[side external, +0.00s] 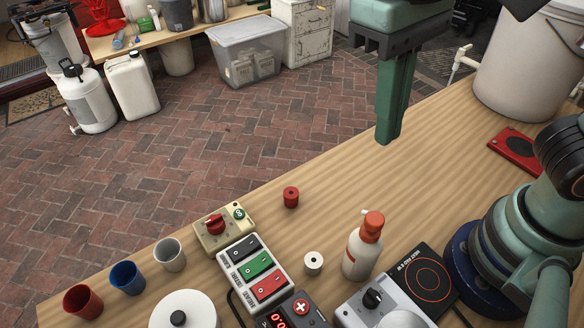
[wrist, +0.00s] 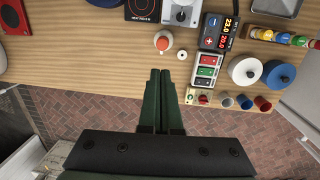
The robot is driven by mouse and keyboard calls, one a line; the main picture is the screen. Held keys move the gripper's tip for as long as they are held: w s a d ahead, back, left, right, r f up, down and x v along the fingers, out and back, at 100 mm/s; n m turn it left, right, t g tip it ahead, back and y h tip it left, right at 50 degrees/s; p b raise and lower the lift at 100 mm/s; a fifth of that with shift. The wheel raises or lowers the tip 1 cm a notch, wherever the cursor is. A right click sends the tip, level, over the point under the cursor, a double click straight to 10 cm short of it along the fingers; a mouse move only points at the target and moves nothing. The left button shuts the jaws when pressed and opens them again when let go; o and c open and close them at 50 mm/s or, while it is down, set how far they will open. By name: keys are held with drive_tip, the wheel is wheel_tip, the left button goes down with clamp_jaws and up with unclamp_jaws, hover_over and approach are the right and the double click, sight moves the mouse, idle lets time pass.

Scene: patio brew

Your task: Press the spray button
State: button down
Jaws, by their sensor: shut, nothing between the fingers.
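The white spray bottle (side external: 361,256) stands upright on the wooden table in the side view. Its orange-red top (side external: 374,222) has a small nozzle pointing left. In the wrist view the bottle's top (wrist: 162,41) shows from above, just beyond my fingertips. My gripper (side external: 388,141) points down above the table, behind and above the bottle in the side view, and is apart from it. In the wrist view my gripper's two green fingers (wrist: 160,73) lie together with nothing between them.
A white spool (side external: 313,263) and a red spool (side external: 291,197) stand left of the bottle. A switch box (side external: 256,268), a knob box (side external: 222,228) and several cups (side external: 127,278) are further left. A hot plate (side external: 421,280) is at right. The table's far edge drops to brick paving.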

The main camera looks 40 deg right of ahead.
sight(374, 217)
drive_tip(key=f, duration=0.4)
drive_tip(key=s+f, duration=0.1)
drive_tip(key=f, duration=0.8)
drive_tip(key=shift+s+d+f, duration=0.15)
drive_tip(key=shift+d+f, duration=0.05)
drive_tip(key=shift+d, duration=0.15)
drive_tip(key=shift+s+f, duration=0.1)
drive_tip(key=shift+f, duration=1.1)
wheel_tip(374, 217, up, 14)
drive_tip(key=w, duration=0.1)
drive_tip(key=shift+w+a+r, duration=0.2)
drive_tip(key=shift+w+a, duration=0.1)
drive_tip(key=shift+a, duration=0.15)
drive_tip(key=shift+w, duration=0.1)
